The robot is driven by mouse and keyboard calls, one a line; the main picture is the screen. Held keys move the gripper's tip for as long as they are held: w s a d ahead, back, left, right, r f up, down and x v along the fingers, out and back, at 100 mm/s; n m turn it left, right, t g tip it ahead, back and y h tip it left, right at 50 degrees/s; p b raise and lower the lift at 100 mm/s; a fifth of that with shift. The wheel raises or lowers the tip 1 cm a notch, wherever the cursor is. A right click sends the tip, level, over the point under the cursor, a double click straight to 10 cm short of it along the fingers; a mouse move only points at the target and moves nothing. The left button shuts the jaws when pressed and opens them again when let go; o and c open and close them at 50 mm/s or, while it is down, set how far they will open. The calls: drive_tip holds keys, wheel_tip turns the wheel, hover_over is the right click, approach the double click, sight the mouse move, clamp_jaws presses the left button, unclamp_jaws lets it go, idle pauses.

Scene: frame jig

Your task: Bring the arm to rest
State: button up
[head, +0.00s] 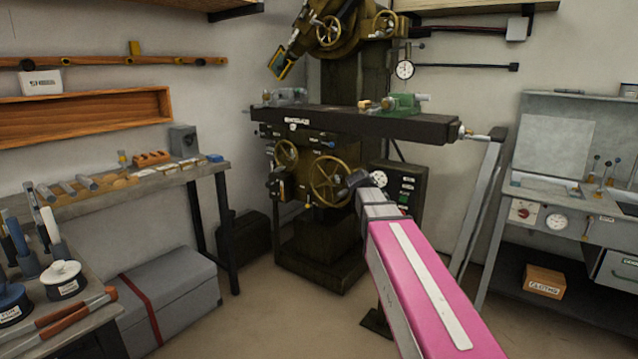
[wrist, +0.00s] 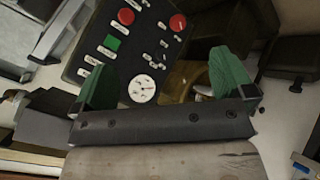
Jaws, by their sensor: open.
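My arm, pink with a white stripe, reaches from the lower right of the head view toward the milling machine (head: 345,180). In the head view its far end is small and the fingers cannot be made out. In the wrist view my gripper (wrist: 168,85) shows two green fingers set wide apart on a dark bar. Nothing is between them. Behind the fingers is a dark control panel (wrist: 105,58) with red and green buttons and a white dial. I cannot tell the distance from the fingers to the panel.
A workbench (head: 165,178) with small parts stands at the left, above a grey chest (head: 175,290) with a red strap. A grey bench (head: 560,205) with gauges stands at the right, a cardboard box (head: 545,282) under it. Bare floor shows between the chest and the machine.

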drive_tip(key=s+f+m+g+y, duration=0.2)
drive_tip(key=s+f+g+y, duration=0.3)
drive_tip(key=s+f, duration=1.9)
wheel_tip(320, 180, down, 3)
drive_tip(key=shift+a+r+m+g, duration=0.1)
drive_tip(key=shift+a+m+g, duration=0.3)
drive_tip(key=shift+g, duration=0.5)
drive_tip(key=shift+s, duration=0.1)
